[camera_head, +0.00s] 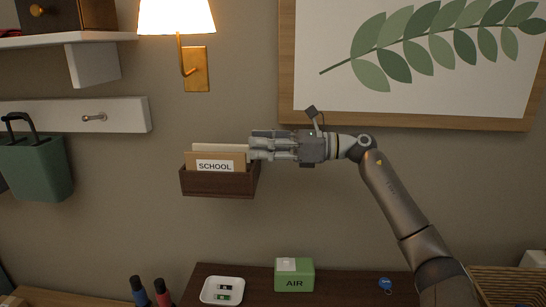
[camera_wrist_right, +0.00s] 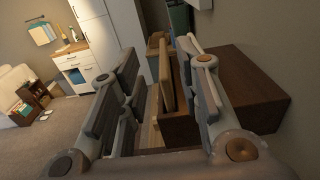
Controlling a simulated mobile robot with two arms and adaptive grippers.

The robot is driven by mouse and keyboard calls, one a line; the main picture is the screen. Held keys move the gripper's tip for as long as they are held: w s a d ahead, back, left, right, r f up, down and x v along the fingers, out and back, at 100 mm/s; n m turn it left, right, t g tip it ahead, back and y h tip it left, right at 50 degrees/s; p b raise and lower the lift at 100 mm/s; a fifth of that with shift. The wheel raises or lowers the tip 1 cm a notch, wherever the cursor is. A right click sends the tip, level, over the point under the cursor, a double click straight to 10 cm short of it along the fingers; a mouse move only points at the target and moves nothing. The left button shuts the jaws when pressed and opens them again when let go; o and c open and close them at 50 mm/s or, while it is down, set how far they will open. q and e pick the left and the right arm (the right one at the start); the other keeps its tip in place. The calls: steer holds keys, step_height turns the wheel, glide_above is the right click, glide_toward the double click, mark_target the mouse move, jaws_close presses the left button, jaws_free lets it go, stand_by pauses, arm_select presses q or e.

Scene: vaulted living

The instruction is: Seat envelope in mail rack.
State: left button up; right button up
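The dark brown mail rack (camera_head: 217,184) is fixed to the wall. It also shows in the right wrist view (camera_wrist_right: 245,85). A tan card labelled SCHOOL (camera_head: 215,166) stands upright in it. A pale, envelope-like piece (camera_head: 218,147) shows just behind and above the card, and its lower part is hidden. My right gripper (camera_head: 254,145) is at the rack's upper right end, pointing left. In the right wrist view its fingers (camera_wrist_right: 165,85) are spread apart, with the tan card and part of the rack between them. I cannot tell whether they touch anything. My left gripper is out of view.
A wall lamp (camera_head: 196,70) hangs above the rack, and a framed leaf picture (camera_head: 420,55) is above my right arm. Below, a dark table (camera_head: 340,284) holds a white tray (camera_head: 222,290), a green AIR box (camera_head: 294,276) and a blue tag (camera_head: 385,284). The wall around the rack is mostly clear.

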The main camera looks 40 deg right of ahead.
steer(key=shift+b+v, duration=0.35)
steer(key=shift+v, duration=0.9)
